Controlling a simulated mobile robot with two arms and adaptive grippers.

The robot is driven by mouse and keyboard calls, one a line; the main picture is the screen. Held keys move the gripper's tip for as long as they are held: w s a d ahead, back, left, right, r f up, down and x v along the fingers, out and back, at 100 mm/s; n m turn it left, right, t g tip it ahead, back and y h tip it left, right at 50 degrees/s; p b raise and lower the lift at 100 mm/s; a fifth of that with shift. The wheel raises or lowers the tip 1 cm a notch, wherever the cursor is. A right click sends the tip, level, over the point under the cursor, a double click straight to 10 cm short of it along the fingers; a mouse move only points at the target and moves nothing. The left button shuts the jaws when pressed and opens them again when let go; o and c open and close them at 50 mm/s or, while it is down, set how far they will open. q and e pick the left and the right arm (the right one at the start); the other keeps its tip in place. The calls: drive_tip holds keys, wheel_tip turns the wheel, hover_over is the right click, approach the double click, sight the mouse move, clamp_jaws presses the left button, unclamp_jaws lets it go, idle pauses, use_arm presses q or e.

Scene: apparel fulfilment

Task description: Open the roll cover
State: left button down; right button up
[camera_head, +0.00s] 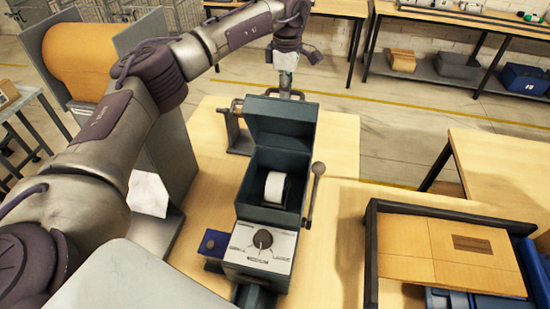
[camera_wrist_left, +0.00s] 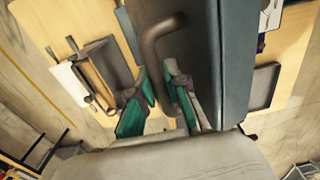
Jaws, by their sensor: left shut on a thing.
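The dark blue-green roll cover (camera_head: 283,122) stands raised at the back of the label machine (camera_head: 262,243). Its box is open at the top, and a white roll (camera_head: 275,187) shows inside. My left gripper (camera_head: 289,93) is behind the cover's top edge, with its fingers partly hidden. In the left wrist view the cover (camera_wrist_left: 235,60) is a large slab at the right. A brown bent handle (camera_wrist_left: 152,50) on it passes between the green-padded fingers of my left gripper (camera_wrist_left: 162,95), which is shut on it. My right gripper is not in view.
A lever with a round knob (camera_head: 318,168) rises at the machine's right side. A dark-framed tray with cardboard (camera_head: 370,255) is at the right. An orange roll (camera_head: 80,60) stands at the left. The wooden table (camera_head: 340,150) is bare right of the cover.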

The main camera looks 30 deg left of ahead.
use_arm(q)
drive_tip(key=w+p, duration=0.1)
drive_tip(key=w+a, duration=0.1)
drive_tip(key=w, duration=0.1)
drive_tip(key=w+p, duration=0.1)
drive_tip(key=w, duration=0.1)
drive_tip(key=shift+w+a+f+p, duration=0.2)
drive_tip(key=shift+f+p, duration=0.1)
drive_tip(key=shift+f, duration=0.1)
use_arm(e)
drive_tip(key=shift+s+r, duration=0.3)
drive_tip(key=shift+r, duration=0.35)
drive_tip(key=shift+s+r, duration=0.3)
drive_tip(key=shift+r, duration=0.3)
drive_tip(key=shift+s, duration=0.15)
use_arm(q)
drive_tip(key=shift+w, duration=0.1)
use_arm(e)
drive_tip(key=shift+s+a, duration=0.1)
